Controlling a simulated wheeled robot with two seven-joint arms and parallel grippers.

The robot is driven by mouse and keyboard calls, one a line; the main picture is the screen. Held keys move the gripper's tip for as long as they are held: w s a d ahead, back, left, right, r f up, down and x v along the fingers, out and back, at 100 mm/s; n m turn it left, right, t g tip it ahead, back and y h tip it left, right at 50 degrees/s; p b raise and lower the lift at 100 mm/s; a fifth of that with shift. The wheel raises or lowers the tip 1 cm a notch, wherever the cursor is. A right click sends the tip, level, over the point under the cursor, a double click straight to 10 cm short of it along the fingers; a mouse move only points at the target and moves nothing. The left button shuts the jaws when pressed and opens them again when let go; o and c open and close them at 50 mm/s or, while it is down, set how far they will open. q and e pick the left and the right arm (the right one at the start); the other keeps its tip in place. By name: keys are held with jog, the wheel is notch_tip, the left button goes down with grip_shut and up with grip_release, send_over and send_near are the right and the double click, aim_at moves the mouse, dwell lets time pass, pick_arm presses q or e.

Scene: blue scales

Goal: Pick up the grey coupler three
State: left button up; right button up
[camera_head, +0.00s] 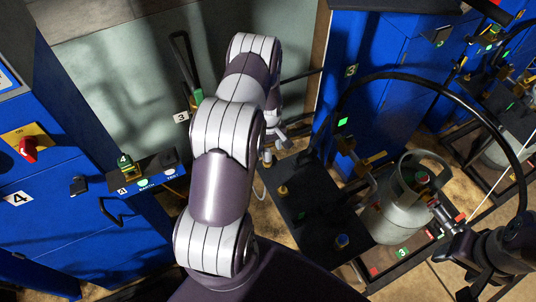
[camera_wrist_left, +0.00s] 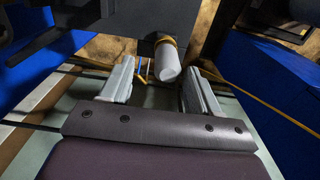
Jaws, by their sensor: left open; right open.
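A light grey cylinder with a brass collar, which looks like the grey coupler (camera_wrist_left: 167,64), sticks out from a dark block in the left wrist view. No number shows on it. My left gripper (camera_wrist_left: 155,88) is open, with one finger to each side of the cylinder's near end. I cannot tell whether the fingers touch it. In the head view my left gripper (camera_head: 273,143) is partly hidden by my own arm, beside the dark bench, and the coupler cannot be made out. My right gripper (camera_head: 441,208) is at the right, close to the grey gas cylinder.
The dark bench (camera_head: 310,212) carries small brass fittings. The gas cylinder (camera_head: 398,215) stands beside it near a green 3 label. A black hose (camera_head: 440,80) arches over the right side. Blue cabinets (camera_head: 60,225) stand left and right.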

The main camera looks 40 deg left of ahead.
aim_at(267, 151)
pick_arm(q)
jog(key=f, duration=0.2)
jog(key=s+f+p, duration=0.1)
jog(key=f, duration=0.1)
jog(key=shift+f, duration=0.15)
jog(key=shift+w+f, duration=0.1)
jog(key=shift+f, duration=0.1)
jog(key=c, duration=1.1)
jog(key=shift+r, duration=0.15)
